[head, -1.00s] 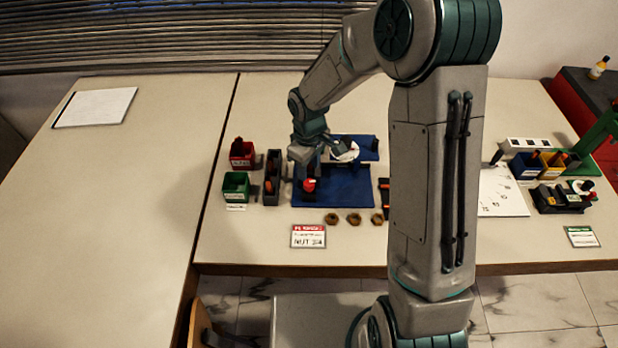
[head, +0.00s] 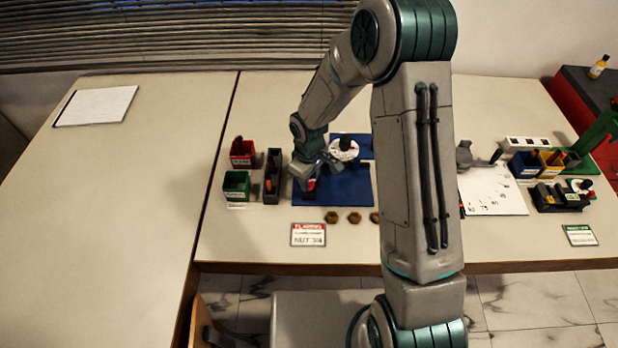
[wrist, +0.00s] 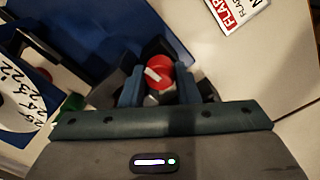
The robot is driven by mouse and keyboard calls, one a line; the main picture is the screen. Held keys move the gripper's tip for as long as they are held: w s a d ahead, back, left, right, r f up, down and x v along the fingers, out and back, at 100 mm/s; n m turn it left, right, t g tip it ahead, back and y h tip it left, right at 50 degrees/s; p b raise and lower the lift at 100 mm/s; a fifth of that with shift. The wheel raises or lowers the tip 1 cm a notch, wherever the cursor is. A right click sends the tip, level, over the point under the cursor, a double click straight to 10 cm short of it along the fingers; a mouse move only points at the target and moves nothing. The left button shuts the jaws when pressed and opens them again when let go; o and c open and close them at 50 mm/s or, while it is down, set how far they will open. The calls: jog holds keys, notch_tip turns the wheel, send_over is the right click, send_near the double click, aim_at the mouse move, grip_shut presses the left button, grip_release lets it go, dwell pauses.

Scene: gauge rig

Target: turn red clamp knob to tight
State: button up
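The red clamp knob (wrist: 160,72), with a white mark on top, shows in the wrist view between the two fingers of my gripper (wrist: 160,88). The fingers stand apart on either side of it, with a small gap visible at each side. In the head view my gripper (head: 309,180) is low over the left front part of the blue base plate (head: 348,188). A bit of the red knob (head: 311,185) shows beside it, and the rest is hidden by the gripper. The clamp body under the knob is mostly hidden.
A white dial (head: 344,150) stands behind the knob. A red bin (head: 242,152), a green bin (head: 236,185) and a dark holder (head: 272,177) are to the left. Several brown nuts (head: 354,218) and a red-headed sign (head: 308,235) lie in front. The left table is mostly clear.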

jog(key=shift+f+b, duration=0.1)
jog(key=shift+b, duration=0.3)
jog(key=shift+f+m+b, duration=0.1)
jog(key=shift+m+b, duration=0.3)
jog(key=shift+m, duration=0.1)
jog(key=shift+r+m+b, duration=0.2)
jog(key=shift+m+b, duration=0.25)
jog(key=shift+m, duration=0.05)
jog(key=o, duration=0.7)
jog(key=shift+r, duration=0.1)
notch_tip(320, 180, up, 14)
jog(key=b, duration=0.1)
